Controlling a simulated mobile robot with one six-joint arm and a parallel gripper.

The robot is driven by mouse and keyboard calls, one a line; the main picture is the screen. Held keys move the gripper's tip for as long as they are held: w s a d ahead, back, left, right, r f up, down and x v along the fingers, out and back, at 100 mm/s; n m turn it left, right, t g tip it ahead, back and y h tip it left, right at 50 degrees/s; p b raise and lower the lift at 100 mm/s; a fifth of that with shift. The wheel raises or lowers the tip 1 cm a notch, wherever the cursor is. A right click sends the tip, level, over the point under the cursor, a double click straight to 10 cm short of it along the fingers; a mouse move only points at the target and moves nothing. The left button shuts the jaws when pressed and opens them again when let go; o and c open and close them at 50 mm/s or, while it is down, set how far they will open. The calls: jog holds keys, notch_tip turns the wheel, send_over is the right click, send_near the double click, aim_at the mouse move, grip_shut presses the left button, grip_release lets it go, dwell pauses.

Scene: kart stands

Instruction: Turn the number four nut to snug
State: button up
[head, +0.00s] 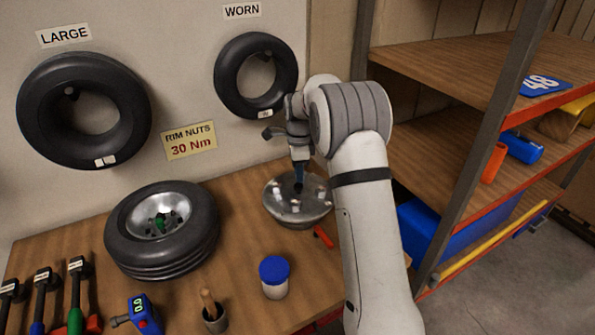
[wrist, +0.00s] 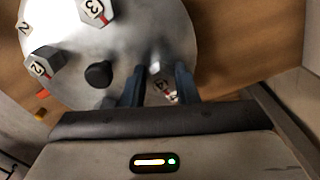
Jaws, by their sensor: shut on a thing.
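A round silver rim (head: 298,208) lies on the wooden bench, and my gripper (head: 298,183) points down onto it. In the wrist view the rim (wrist: 150,30) fills the upper left. My fingers (wrist: 158,88) are shut on a grey hex nut (wrist: 160,72) near the rim's edge. Its white label with a red mark is partly hidden, so I cannot read its number. Another nut (wrist: 97,10) with a number and red mark sits at the top, and one more nut (wrist: 45,62) sits at the left. A dark round stud or knob (wrist: 98,75) stands beside my left finger.
A tyred wheel (head: 160,240) lies left of the rim. A blue-lidded jar (head: 274,280), a small red object (head: 324,237) and a cup with a brush (head: 214,318) stand in front. Torque tools (head: 76,300) are at far left. A shelf rack (head: 440,120) stands at right.

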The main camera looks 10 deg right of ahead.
jog(key=o, duration=1)
notch_tip(320, 180, up, 8)
jog(key=shift+f+b, duration=0.1)
jog(key=shift+b, duration=0.35)
